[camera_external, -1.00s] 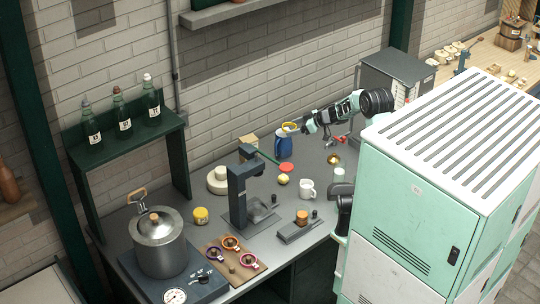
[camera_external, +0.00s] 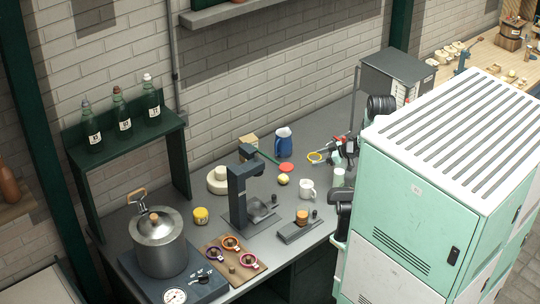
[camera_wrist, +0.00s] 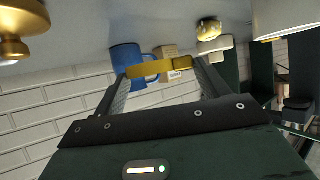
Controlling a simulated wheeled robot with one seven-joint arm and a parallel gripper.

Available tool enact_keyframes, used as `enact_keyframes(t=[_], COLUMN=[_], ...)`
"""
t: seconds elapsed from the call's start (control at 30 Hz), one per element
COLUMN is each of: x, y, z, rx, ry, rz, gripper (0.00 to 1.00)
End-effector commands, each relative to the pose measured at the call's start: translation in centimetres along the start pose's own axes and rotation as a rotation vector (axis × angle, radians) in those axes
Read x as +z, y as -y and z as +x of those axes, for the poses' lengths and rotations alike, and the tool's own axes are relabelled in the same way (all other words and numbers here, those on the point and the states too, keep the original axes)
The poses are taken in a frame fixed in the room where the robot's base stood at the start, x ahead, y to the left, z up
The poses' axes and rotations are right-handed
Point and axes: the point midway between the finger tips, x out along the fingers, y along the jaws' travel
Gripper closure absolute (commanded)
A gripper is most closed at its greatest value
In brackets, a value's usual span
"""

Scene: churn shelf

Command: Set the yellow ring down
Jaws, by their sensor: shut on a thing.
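The yellow ring (camera_external: 315,157) is at the tips of my gripper (camera_external: 324,157), right of the blue jug.
The blue jug (camera_external: 284,142) stands left of the ring, also in the wrist view (camera_wrist: 124,56). A brass thing (camera_wrist: 18,30) is close in the wrist view.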

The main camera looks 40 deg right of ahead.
Motion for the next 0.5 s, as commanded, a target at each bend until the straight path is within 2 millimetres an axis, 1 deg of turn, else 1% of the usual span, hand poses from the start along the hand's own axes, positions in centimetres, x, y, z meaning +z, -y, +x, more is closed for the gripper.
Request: enact_keyframes(t=[0.03, 0.1, 0.27, 0.5], x=[0.7, 1.3, 2.1, 4.8], y=[0.0, 0.0, 0.0, 0.0], z=[0.4, 0.7, 1.2, 2.6], rx=[-0.001, -0.001, 0.0, -0.001], ry=[0.0, 0.0, 0.0, 0.0], rz=[0.002, 0.001, 0.0, 0.001], gripper=[0.47, 0.47, 0.47, 0.47])
